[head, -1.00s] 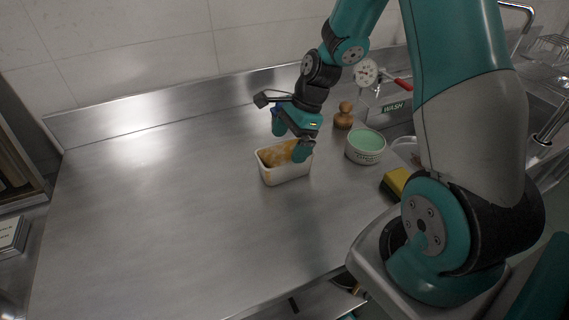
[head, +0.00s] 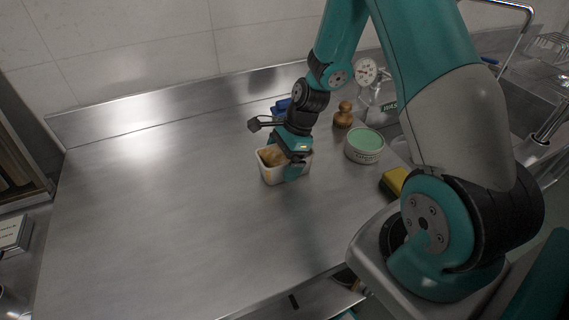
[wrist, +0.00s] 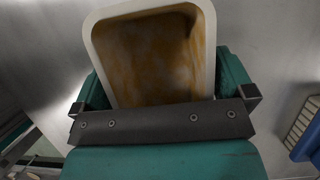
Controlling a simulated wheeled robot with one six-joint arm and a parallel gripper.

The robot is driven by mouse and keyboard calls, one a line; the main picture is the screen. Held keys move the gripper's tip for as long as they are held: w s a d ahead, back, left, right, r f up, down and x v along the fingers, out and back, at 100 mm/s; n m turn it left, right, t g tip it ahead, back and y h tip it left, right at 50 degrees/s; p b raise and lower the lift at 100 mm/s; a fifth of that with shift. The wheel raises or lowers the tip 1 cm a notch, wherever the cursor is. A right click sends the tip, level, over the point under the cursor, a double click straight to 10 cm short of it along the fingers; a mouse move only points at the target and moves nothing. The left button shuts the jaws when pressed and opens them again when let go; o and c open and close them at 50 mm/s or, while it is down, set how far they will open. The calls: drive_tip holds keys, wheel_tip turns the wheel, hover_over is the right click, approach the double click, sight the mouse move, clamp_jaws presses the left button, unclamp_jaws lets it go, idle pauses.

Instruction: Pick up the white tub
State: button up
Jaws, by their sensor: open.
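The white tub (head: 271,175) stands upright on the steel counter in the head view, its inside stained orange-brown. In the wrist view the tub (wrist: 208,20) fills the upper middle, and its near part is hidden behind my gripper. My gripper (head: 292,172) is open and low at the tub, pointing down. In the wrist view the fingers of my gripper (wrist: 168,95) show at the left and right of the tub, outside its walls. I cannot tell whether they touch it.
To the right stand a round tin with a green top (head: 365,144), a wooden brush (head: 344,115) and a yellow sponge (head: 394,181). A blue object (head: 281,107) lies behind my gripper. The steel counter (head: 150,210) is clear at the left.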

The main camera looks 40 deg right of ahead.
drive_tip(key=shift+f, duration=0.2)
drive_tip(key=c, duration=0.9)
drive_tip(key=shift+o, duration=0.2)
